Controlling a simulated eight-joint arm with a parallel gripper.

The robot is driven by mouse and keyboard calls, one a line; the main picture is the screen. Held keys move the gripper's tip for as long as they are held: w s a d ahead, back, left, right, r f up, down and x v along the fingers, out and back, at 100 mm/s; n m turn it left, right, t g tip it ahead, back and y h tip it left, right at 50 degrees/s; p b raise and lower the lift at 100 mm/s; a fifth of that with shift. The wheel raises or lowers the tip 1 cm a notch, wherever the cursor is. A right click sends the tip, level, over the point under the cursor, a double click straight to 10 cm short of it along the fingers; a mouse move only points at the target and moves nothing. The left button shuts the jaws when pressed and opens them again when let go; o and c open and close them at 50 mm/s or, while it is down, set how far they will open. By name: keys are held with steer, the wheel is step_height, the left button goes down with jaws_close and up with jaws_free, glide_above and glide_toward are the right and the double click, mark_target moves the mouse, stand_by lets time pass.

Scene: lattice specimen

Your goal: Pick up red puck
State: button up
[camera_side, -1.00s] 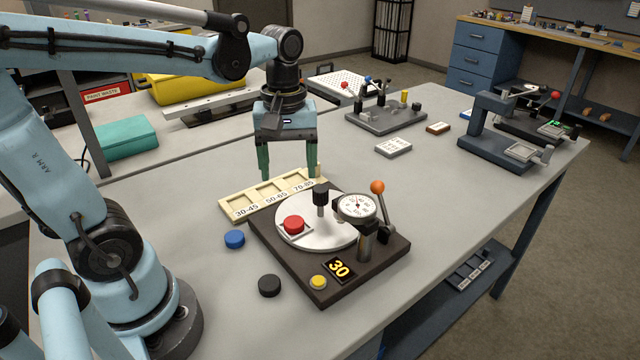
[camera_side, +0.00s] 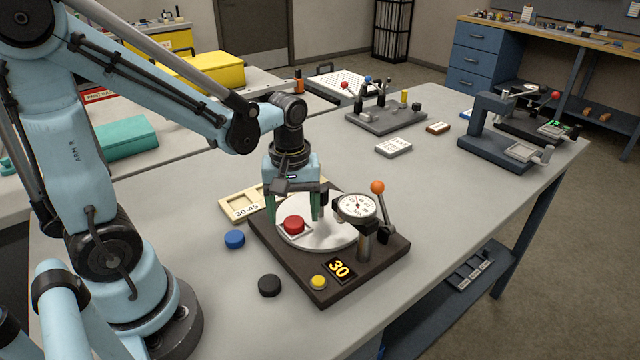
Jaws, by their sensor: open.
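The red puck (camera_side: 293,225) sits in a square holder on the left part of a round white plate (camera_side: 325,240). The plate is set on a dark square base (camera_side: 283,262) that also carries a dial gauge (camera_side: 357,207) and a display reading 30. My gripper (camera_side: 294,215) is open, pointing down, with its green fingers over the plate close to the puck. One finger shows left of the puck and one right of it. I cannot tell how far the fingertips are above the plate or whether they touch the puck.
A lever with an orange knob (camera_side: 377,187) rises beside the gauge. A labelled tray (camera_side: 238,206) is partly hidden behind my gripper. The table's right front is clear.

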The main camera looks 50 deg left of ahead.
steer(key=shift+f, duration=0.8)
steer(key=shift+c, duration=0.5)
jaws_close()
